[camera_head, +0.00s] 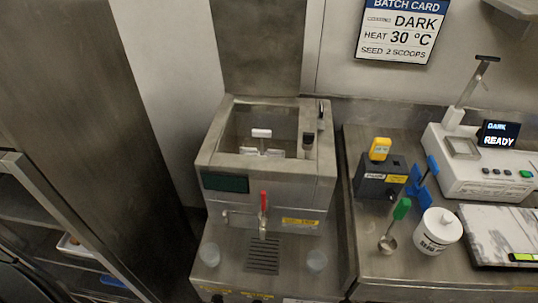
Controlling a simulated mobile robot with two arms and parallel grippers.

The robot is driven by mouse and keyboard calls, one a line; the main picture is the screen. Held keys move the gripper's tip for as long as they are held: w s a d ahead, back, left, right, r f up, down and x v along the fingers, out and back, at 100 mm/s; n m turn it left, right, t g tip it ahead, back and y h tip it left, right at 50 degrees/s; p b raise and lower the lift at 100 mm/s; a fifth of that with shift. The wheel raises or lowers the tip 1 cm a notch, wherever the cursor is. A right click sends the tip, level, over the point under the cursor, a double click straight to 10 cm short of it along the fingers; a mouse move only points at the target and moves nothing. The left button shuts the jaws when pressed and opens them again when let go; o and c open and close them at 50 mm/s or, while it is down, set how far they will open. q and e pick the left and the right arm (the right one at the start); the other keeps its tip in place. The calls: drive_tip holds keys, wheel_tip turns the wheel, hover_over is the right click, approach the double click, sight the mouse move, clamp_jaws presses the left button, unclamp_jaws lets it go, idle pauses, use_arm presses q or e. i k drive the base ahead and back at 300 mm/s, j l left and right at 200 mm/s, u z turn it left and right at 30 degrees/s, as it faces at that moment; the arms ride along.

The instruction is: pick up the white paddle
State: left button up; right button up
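A white piece with a short bar-shaped top (261,133), which looks like the white paddle, stands inside the open steel tank (213,150). Lower white parts show beneath the bar, but I cannot tell how they join it. The tank's front wall hides what is further down. Neither of my grippers is in the head view.
A red-handled tap (263,208) sticks out of the tank's front, above a drain grate (263,257) between two clear cups. On the right bench are a green-handled scoop (388,243), a white tub (437,232), a blue stand (424,180) and a white machine (475,175).

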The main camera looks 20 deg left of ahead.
sight(261, 133)
drive_tip(key=j+u, duration=0.9)
drive_tip(key=k+l, duration=0.05)
drive_tip(key=l, duration=0.05)
